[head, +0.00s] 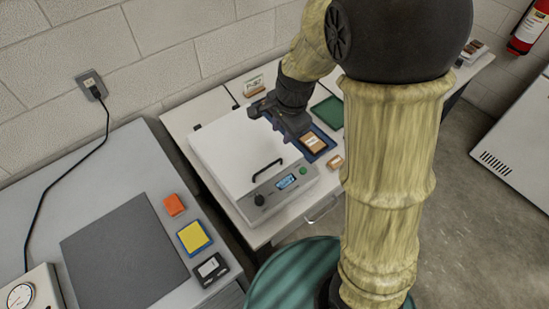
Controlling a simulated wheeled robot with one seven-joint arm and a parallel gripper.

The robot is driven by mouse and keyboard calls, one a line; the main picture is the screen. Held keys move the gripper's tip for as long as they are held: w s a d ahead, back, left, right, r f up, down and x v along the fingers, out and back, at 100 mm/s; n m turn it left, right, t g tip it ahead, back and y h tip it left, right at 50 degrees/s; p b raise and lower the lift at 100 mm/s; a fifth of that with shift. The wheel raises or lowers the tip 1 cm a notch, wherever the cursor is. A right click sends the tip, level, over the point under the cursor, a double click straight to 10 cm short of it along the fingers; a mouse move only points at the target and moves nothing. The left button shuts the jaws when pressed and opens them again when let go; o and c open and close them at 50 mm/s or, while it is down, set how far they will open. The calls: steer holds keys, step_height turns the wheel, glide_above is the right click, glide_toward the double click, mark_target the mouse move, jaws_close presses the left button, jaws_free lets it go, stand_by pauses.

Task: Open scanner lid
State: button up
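The scanner (278,190) is a white, box-shaped device on the pale bench in the middle of the head view. Its flat white lid (228,150) lies down on the body, and a black bar handle (267,168) sits near the lid's front edge. The front panel carries a black knob, a lit blue display and a green button. My gripper (272,121) is dark and hangs above the lid's back right part, apart from the handle. The view is too small and dark to tell whether its fingers are open or shut. Nothing shows held in it.
Right of the scanner are a blue tray (318,152) with a brown item and a green mat (329,113). A left bench holds a dark grey mat (125,253), an orange block (174,204) and a yellow pad (194,237). A block wall stands behind. My arm hides the bench's right part.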

mark_target(274, 163)
steer(key=w+f, duration=0.1)
steer(key=f, duration=0.4)
steer(key=w+a+f+b, duration=0.1)
steer(key=f, duration=1)
steer(key=shift+w+a+f, duration=0.4)
jaws_close()
